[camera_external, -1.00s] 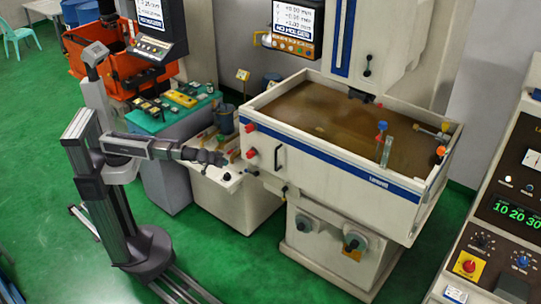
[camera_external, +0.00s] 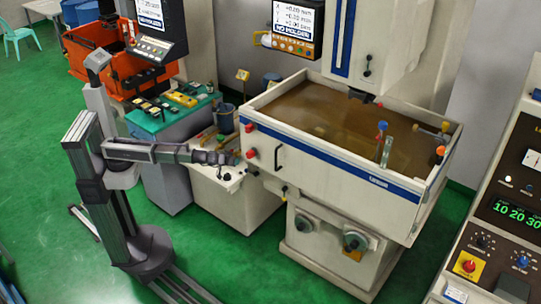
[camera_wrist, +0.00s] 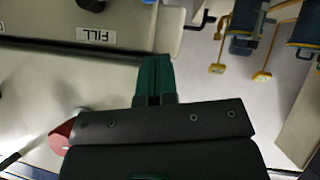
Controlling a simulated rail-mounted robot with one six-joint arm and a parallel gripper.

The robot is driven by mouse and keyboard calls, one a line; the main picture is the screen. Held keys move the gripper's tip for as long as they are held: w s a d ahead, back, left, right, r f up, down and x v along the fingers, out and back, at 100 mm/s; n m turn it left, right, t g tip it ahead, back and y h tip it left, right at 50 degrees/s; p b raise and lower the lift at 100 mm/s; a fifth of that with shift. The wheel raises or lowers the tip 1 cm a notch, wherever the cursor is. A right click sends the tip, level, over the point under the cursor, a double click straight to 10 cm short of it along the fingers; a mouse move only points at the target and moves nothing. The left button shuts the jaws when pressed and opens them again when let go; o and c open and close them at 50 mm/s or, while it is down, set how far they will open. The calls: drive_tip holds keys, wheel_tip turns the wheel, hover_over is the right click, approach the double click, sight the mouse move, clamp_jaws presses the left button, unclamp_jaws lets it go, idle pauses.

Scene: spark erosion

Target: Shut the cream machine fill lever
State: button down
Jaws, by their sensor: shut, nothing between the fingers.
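The cream machine (camera_external: 335,172) has a blue stripe and an open tank of brown liquid. In the wrist view, a white FILL label (camera_wrist: 96,35) sits on its pale panel, with a black round part (camera_wrist: 91,4) above it, cut by the top edge. A dark lever-like part (camera_wrist: 200,22) juts out right of the label; I cannot tell which part is the fill lever. My gripper (camera_external: 236,158) is by the machine's left end, close to a red knob (camera_external: 251,153). In the wrist view its dark green fingers (camera_wrist: 153,72) are shut and empty, below and right of the label.
A red part (camera_wrist: 62,133) with a black rod lies left of my gripper in the wrist view. A black handle (camera_external: 279,158) is on the tank front. A white cabinet (camera_external: 235,200) stands below my arm, with a teal-topped bench (camera_external: 150,122) behind.

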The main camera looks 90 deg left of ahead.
sight(251, 172)
drive_tip(key=w+a+f+b, duration=0.1)
drive_tip(key=w+f+b, duration=0.2)
drive_tip(key=f+b, duration=0.1)
drive_tip(key=shift+w+a+f+b, duration=0.2)
drive_tip(key=shift+f+b, duration=0.15)
drive_tip(key=shift+f, duration=0.5)
